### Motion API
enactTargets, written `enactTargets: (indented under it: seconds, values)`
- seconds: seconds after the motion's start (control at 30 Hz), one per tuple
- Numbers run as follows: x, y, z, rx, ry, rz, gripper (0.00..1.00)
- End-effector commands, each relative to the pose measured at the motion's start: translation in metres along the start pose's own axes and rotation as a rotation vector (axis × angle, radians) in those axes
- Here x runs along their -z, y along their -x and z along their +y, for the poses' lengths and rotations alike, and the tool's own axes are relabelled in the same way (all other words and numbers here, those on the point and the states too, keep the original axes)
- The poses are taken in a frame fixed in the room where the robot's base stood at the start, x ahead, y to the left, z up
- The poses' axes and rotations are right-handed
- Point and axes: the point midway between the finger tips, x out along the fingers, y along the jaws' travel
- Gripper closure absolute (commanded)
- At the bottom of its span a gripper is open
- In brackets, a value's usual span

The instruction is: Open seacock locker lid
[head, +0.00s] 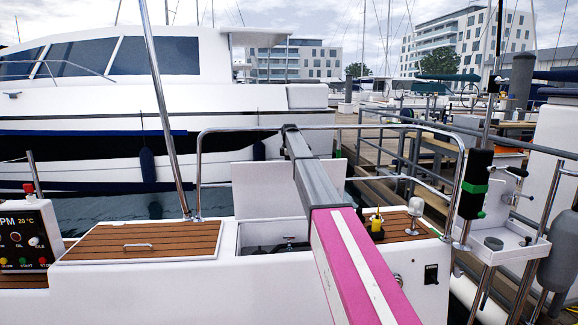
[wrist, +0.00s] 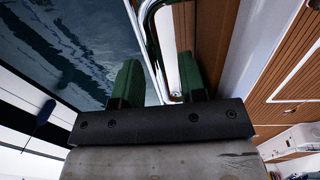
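In the head view a locker opening (head: 262,236) in the white deck shows a metal valve-like fitting (head: 289,243) inside. A white panel (head: 262,190) stands upright behind the opening; it looks like a raised lid, partly hidden by my arm. To its left a teak-slatted lid (head: 110,242) with a metal handle (head: 138,246) lies flat. In the wrist view my gripper (wrist: 158,80) has two green fingers set apart, with a gap between them. A steel rail (wrist: 152,40) runs behind the gap; I cannot tell whether it touches the fingers. I cannot make out the gripper in the head view.
Steel guard rails (head: 400,127) run behind the lockers, with a slanted post (head: 163,100) at left. A control box (head: 27,237) stands at far left. A yellow item (head: 376,223) sits on the right teak panel. A white motor yacht (head: 120,100) lies beyond the water.

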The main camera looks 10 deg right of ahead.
Motion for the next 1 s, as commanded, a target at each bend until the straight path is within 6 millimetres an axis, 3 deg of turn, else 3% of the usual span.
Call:
enactTargets:
  seconds: [0.27,0.7,1.0]
  values:
    - [0.0,0.024,0.001,-0.001,0.0,0.0,0.62]
    - [0.0,0.099,0.001,0.0,0.0,0.0,0.62]
    - [0.0,0.106,0.0,0.001,0.0,0.0,0.62]
